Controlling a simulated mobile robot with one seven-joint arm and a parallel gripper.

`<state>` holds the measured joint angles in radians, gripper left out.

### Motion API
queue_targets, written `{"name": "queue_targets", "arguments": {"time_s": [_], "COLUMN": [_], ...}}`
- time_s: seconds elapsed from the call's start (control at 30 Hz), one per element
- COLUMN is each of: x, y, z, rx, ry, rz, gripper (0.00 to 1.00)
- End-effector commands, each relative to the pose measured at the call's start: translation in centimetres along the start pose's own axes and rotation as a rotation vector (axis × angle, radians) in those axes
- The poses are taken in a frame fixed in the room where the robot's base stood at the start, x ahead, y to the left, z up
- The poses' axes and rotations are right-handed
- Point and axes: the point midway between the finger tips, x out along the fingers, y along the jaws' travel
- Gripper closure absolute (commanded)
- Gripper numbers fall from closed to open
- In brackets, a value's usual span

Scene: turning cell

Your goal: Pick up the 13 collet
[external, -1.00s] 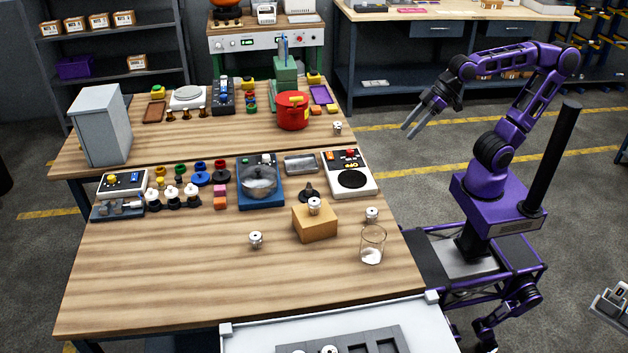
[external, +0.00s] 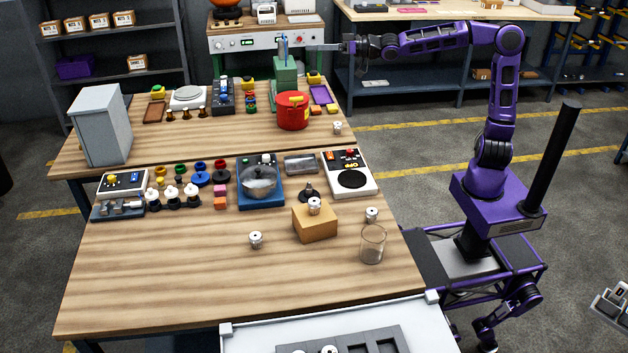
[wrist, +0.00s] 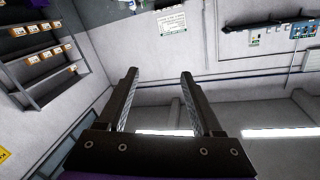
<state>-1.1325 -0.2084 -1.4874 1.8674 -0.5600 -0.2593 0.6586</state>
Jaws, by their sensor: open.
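Several small silvery collets are in the external view. One collet (external: 255,240) stands on the bare front part of the table. Another collet (external: 314,205) sits on top of a tan block (external: 315,224). A third collet (external: 372,214) is near the table's right edge, and another collet (external: 337,128) is farther back by that edge. Their size marks are too small to read, so I cannot tell which is the 13. My gripper (external: 318,47) is raised beyond the table's far right, away from all of them. In the wrist view my gripper (wrist: 158,76) is open and empty, facing walls.
A clear glass (external: 373,246) stands at the right edge near a collet. A grey tray (external: 390,343) is at the front. The table's front left is clear.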

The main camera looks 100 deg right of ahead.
Motion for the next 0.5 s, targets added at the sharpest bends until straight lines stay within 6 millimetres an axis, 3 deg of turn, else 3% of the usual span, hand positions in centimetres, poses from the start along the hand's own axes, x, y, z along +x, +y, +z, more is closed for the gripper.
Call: {"name": "queue_targets", "arguments": {"time_s": [0.23,0.5], "x": [1.0,2.1], "y": [-3.5,-6.9], "z": [-2.2,-1.8], "rx": [-0.168,-0.329], "ry": [0.029,-0.005], "rz": [0.002,0.064], "gripper": [0.33,0.33]}}
